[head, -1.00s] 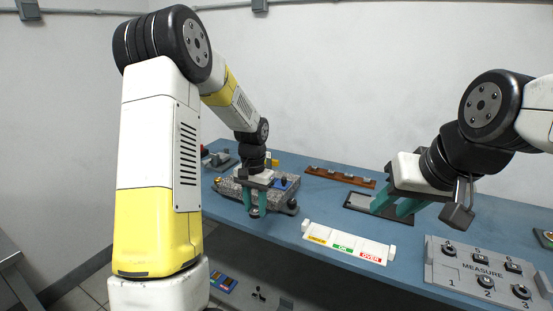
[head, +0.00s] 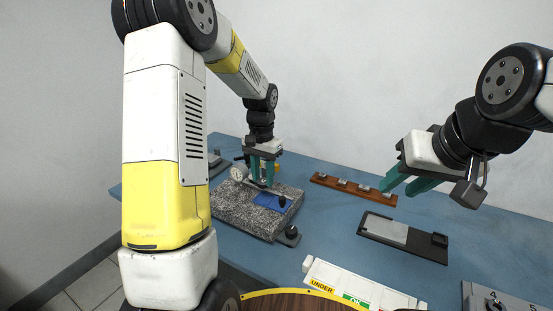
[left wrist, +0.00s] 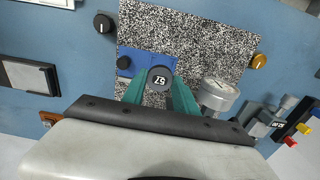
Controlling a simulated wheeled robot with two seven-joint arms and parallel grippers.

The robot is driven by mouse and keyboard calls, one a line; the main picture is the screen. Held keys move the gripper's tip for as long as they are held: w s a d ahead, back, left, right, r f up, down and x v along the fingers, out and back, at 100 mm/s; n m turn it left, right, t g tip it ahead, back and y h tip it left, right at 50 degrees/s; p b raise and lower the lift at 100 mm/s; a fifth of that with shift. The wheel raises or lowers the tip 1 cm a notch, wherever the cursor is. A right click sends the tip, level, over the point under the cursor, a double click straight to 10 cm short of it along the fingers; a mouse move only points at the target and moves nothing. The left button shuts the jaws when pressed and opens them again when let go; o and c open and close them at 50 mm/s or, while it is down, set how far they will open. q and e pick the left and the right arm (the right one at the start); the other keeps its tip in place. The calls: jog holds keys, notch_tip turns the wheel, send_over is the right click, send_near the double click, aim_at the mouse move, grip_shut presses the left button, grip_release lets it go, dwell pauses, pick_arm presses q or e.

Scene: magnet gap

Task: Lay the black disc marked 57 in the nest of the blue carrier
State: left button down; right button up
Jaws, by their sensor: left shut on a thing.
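The blue carrier (head: 267,201) lies on the speckled granite block, with a black knob (head: 283,201) at its right end. In the left wrist view the carrier (left wrist: 140,60) lies partly under the disc and fingers, and its nest is not visible. My left gripper (head: 262,184) points down at the carrier's far-left end. It is shut on the black disc (left wrist: 159,80), whose small white number looks turned and is hard to read. I cannot tell whether the disc touches the carrier. My right gripper (head: 398,189) hangs empty with its fingers apart, above the right of the bench.
The granite block (head: 232,207) carries a dial gauge (head: 238,174) close to my left gripper. A wooden rack (head: 353,190), a dark tray with a grey plate (head: 415,239) and an UNDER/OK sign (head: 365,290) lie to the right. Blue bench between them is clear.

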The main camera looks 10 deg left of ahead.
aim_at(264, 198)
pick_arm(q)
jog(key=shift+w, duration=0.4)
jog(key=shift+f, duration=2.7)
jog(key=shift+f, duration=0.25)
jog(key=c, duration=0.9)
grip_release()
jog(key=c, duration=0.5)
